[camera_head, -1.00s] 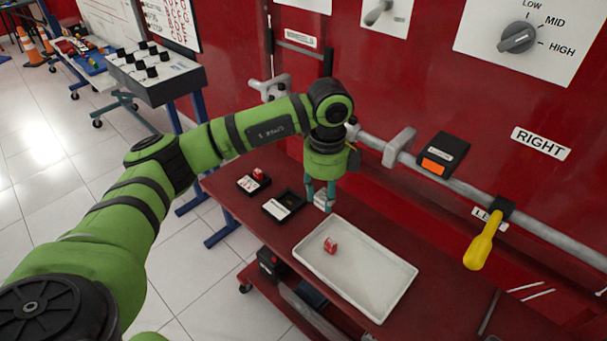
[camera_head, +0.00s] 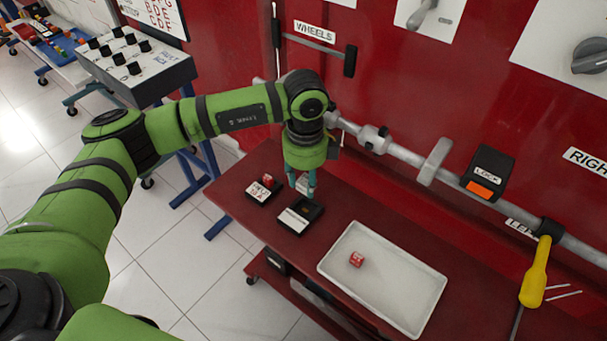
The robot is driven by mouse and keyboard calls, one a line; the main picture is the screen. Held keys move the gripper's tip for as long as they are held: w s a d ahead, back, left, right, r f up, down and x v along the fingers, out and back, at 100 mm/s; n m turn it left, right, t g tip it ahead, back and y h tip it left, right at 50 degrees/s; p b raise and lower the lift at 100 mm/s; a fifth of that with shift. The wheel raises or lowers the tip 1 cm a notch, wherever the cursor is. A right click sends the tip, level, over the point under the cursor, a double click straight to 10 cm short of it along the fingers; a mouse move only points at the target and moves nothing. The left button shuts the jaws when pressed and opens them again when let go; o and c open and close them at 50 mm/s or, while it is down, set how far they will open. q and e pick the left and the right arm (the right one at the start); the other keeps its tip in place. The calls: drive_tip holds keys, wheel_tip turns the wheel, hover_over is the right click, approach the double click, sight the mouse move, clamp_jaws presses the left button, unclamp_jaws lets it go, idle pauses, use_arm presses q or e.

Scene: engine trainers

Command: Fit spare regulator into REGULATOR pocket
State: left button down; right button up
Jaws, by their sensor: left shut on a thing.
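My left gripper (camera_head: 303,188) points down just above a black pocket block (camera_head: 286,224) with a white label. Its fingers are shut on a small pale thing, likely the spare regulator, mostly hidden between the fingers. Whether the held thing touches the block cannot be told. The label is too small to read, so I cannot tell whether this is the REGULATOR pocket. A second black block (camera_head: 258,197) to its left has a white label and a red part (camera_head: 267,180) at its back. My right gripper is out of view.
A white tray (camera_head: 335,275) with a red cube (camera_head: 358,259) lies on the red bench (camera_head: 255,232), right of the blocks. A grey rail (camera_head: 408,165) with a yellow-handled lever (camera_head: 535,278) and a LOCK box (camera_head: 488,172) runs along the red wall behind.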

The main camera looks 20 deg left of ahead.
use_arm(q)
wheel_tip(320, 180, down, 6)
drive_tip(key=b, duration=0.3)
drive_tip(key=shift+a+r+b, duration=0.1)
drive_tip(key=shift+b, duration=0.25)
idle(0.5)
drive_tip(key=shift+f+b, duration=1.15)
drive_tip(key=shift+f, duration=0.2)
idle(1.0)
drive_tip(key=shift+c, duration=1)
unclamp_jaws()
